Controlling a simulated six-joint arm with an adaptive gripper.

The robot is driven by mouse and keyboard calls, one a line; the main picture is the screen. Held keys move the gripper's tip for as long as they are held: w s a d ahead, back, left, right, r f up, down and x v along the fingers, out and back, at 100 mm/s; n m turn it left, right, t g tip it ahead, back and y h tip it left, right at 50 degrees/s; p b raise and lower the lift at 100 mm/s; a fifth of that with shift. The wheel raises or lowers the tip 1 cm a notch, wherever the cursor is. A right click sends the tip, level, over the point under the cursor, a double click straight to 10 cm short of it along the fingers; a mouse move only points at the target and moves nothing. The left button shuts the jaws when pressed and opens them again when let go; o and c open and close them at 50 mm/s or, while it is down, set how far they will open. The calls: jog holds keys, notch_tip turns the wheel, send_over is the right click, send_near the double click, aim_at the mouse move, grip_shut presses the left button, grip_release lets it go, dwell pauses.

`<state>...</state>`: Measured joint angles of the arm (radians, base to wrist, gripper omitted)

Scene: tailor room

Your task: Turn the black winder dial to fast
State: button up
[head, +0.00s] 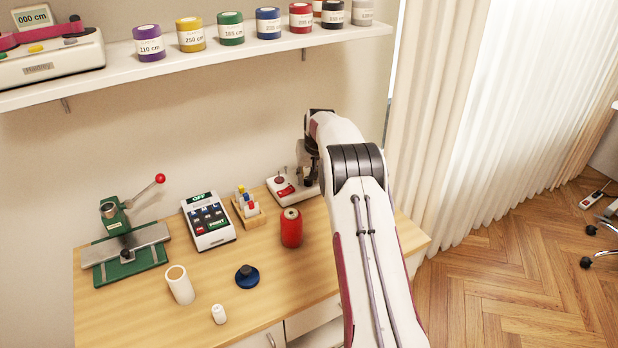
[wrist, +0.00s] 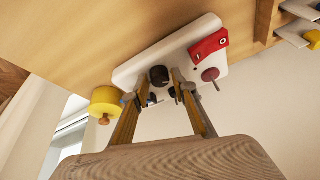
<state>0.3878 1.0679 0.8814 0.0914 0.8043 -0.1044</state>
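The winder is a white base plate (wrist: 130,75) with a red rocker switch (wrist: 209,45) and a dark red knob with a thin spindle (wrist: 210,75) in the wrist view. Its round black dial (wrist: 158,75) shows between the tips of my gripper (wrist: 160,92). The two fingers are apart, one on either side of the dial in the picture; I cannot tell whether they touch it. The dial's pointer and markings are not readable. In the head view the winder (head: 283,188) stands at the table's back right; my arm hides its right part and the dial.
A yellow spool-like piece (wrist: 104,101) is close by the left finger in the wrist view. A red thread spool (head: 291,228) and a small rack of coloured pieces (head: 248,208) stand left of the winder. A shelf (head: 200,55) with several spools hangs above.

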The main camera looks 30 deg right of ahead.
jog(key=shift+f, duration=0.15)
grip_shut()
jog(key=shift+w+a+m, duration=0.1)
jog(key=shift+m, duration=0.4)
jog(key=shift+a+m+h, duration=0.1)
jog(key=shift+m+h, duration=0.6)
jog(key=shift+m, duration=0.7)
jog(key=shift+w+m+g+h, duration=0.1)
jog(key=shift+m+g+h, duration=0.45)
jog(key=shift+m, duration=1.35)
